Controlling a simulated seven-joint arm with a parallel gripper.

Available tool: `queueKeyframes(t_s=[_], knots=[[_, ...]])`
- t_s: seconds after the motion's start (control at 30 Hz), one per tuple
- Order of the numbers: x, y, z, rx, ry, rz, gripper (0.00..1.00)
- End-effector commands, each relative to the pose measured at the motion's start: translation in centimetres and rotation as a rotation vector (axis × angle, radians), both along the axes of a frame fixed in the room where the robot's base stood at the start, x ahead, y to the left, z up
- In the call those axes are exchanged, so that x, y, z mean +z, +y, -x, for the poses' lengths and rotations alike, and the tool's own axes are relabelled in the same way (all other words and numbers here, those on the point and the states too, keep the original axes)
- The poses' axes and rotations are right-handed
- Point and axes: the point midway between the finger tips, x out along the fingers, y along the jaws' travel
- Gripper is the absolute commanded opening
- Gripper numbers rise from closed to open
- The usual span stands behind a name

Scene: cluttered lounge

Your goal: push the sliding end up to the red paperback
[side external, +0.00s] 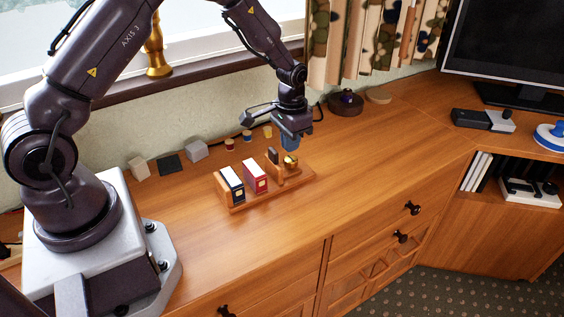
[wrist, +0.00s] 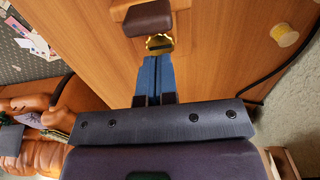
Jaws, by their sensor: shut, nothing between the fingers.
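A wooden book rack (side external: 238,208) stands on the sideboard. At its left end a black-and-white book (side external: 232,183) stands upright, with the red paperback (side external: 256,176) to its right. Further right is the sliding end (side external: 282,171), with a dark brown pad (side external: 272,155) and a gold knob (side external: 291,161). A gap shows between the red paperback and the sliding end. My gripper (side external: 290,147) is shut and empty, its blue fingers just above or beside the knob. In the wrist view the fingertips (wrist: 155,58) reach the knob (wrist: 159,43) below the pad (wrist: 147,20); contact is unclear.
Several small blocks, including a grey one (side external: 196,151), and spools (side external: 230,144) line the wall behind the rack. A dark round object (side external: 345,103) and a cable lie behind my gripper. The sideboard top (side external: 370,150) is clear to the right and front.

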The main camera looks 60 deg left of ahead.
Motion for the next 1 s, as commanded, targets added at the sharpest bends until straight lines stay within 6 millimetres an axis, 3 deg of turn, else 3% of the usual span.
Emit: queueKeyframes(t_s=[0.43,1.0], knots=[[0.0,0.0,0.1,0.0,0.0,0.0,0.0],[0.0,0.0,1.7,0.0,0.001,0.0,0.0]])
